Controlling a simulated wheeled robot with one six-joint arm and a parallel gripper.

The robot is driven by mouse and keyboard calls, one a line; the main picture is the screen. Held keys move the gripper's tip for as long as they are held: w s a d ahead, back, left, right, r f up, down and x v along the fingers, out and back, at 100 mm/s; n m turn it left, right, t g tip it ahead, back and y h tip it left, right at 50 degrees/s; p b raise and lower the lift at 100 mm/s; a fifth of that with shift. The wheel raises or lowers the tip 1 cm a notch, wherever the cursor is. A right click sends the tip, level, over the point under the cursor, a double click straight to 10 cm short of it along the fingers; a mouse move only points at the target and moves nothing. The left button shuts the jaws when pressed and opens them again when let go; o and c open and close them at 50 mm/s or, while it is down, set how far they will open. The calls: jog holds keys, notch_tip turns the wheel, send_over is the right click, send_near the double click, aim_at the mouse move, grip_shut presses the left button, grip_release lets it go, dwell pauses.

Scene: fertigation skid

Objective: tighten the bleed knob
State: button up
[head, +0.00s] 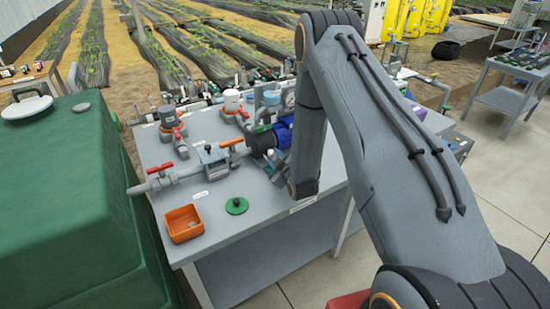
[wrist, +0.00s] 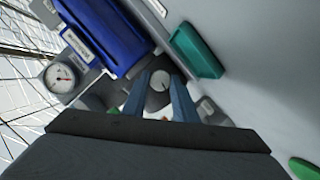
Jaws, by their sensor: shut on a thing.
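The bleed knob, a pale grey round knob with a dark line on its face (wrist: 160,81), shows in the wrist view beside the blue housing. My gripper (wrist: 161,92) has its two blue-grey fingers on either side of the knob, shut on it. The knob's lower part and base are hidden by the fingers and the gripper body. In the head view my arm covers the knob, and the gripper cannot be made out clearly there.
The blue housing (wrist: 105,32) and a pressure gauge (wrist: 61,77) are close at the left in the wrist view. An orange tray (head: 184,224) and green disc (head: 236,206) lie on the grey bench's clearer front area.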

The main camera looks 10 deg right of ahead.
jog(key=m+b, duration=0.1)
jog(key=m+y+b, duration=0.1)
jog(key=m, duration=0.1)
jog(key=shift+w+d+g, duration=0.1)
jog(key=shift+d+g, duration=0.1)
jog(key=shift+g, duration=0.2)
jog(key=m+y+b, duration=0.1)
jog(key=m+y, duration=0.1)
jog(key=shift+d+m, duration=0.1)
jog(key=shift+m, duration=0.2)
jog(key=m+y+b, duration=0.1)
jog(key=m+b, duration=0.1)
jog(key=shift+d+m+g+y, duration=0.1)
jog(key=shift+m+g+y, duration=0.2)
jog(key=shift+g+y, duration=0.1)
jog(key=shift+w+d+f+m+y+b, duration=0.1)
jog(key=shift+m+y+b, duration=0.7)
jog(key=shift+m, duration=0.8)
jog(key=o, duration=1)
jog(key=shift+o, duration=0.2)
